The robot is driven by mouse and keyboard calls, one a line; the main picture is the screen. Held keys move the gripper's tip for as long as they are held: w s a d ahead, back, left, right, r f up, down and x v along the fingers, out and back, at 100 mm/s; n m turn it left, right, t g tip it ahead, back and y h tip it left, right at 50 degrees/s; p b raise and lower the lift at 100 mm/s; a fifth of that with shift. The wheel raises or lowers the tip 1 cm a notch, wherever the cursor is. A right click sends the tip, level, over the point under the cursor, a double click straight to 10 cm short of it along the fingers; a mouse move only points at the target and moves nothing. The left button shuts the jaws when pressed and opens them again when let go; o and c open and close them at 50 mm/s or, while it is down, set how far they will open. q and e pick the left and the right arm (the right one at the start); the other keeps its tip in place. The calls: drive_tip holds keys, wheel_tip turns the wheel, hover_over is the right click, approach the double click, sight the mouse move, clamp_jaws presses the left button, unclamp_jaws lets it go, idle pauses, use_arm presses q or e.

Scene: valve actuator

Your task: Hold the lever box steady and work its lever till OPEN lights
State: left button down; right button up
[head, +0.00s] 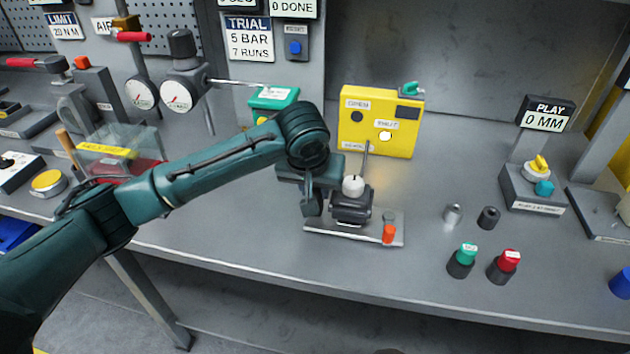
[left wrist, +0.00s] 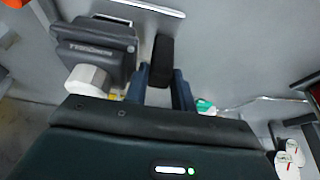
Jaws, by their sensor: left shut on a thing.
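The lever box is a small dark block (head: 352,208) with a white knob (head: 353,185) on top, on a light plate (head: 330,232) near the bench's front. In the left wrist view the dark block (left wrist: 95,48) is left of the fingers. My left gripper (head: 312,203) points down at the block's left side. In the left wrist view, its fingers (left wrist: 160,88) are shut on a black lever grip (left wrist: 162,58). The yellow box (head: 349,134) behind has OPEN and SHUT labels; the lamp under SHUT (head: 385,136) glows white, and the OPEN lamp looks dark. My right gripper is not in view.
An orange-topped peg (head: 389,234) stands at the plate's right end. Green (head: 467,253) and red (head: 508,260) capped pieces stand farther right. Gauges (head: 177,95) and a green box (head: 273,98) are behind my left arm.

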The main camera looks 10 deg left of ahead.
use_arm(q)
drive_tip(key=shift+f, duration=0.55)
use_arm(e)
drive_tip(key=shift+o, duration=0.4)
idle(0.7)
